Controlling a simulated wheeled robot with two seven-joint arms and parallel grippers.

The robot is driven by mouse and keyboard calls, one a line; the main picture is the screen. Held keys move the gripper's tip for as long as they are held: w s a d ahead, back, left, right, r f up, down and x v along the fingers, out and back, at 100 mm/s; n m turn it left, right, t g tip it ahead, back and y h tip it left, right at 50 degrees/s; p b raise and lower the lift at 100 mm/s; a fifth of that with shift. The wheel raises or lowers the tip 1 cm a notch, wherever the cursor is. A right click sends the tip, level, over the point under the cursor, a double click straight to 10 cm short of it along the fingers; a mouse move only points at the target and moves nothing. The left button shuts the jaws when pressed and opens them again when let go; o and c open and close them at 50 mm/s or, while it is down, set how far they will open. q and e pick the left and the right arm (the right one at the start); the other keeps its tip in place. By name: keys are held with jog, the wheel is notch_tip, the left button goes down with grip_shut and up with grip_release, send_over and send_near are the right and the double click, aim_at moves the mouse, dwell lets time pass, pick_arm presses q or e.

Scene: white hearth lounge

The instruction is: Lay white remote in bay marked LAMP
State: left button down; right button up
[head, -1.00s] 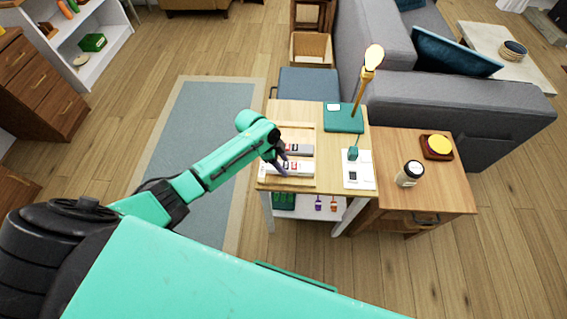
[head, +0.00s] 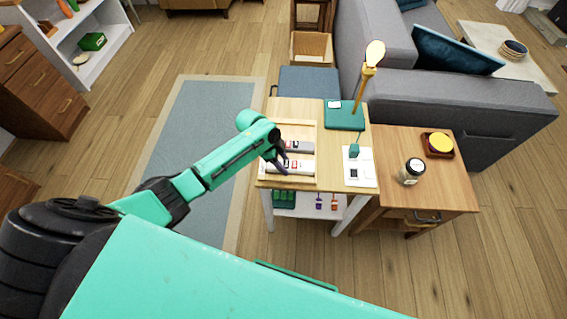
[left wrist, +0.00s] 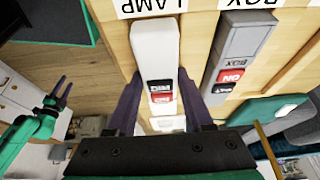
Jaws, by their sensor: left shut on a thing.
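The white remote (left wrist: 156,60), with a DIM button and a red button, lies between the fingers of my left gripper (left wrist: 160,105) in the left wrist view. The gripper is shut on it. In the head view my left gripper (head: 282,166) is over the wooden rack (head: 298,125), with the white remote (head: 303,168) partly hidden. My right gripper (left wrist: 63,88) appears small in the left wrist view, its opening unclear.
A grey remote (left wrist: 238,55) lies in the neighbouring bay beside the BOX label (left wrist: 250,5). The side table (head: 335,180) also holds a teal-based lamp (head: 345,118) and a white card (head: 360,178). A jar (head: 412,171) stands on the wooden cabinet to the right.

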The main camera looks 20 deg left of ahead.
pick_arm(q)
jog(key=shift+s+f, duration=0.6)
jog(key=shift+f, duration=0.05)
jog(key=shift+c, duration=1.8)
grip_release()
jog(key=shift+o, duration=0.8)
jog(key=shift+w+f, duration=0.1)
jog(key=shift+f, duration=0.05)
jog(key=shift+d, duration=0.1)
jog(key=w+v, duration=0.1)
jog(key=v, duration=1.5)
jog(key=shift+w+d, duration=0.1)
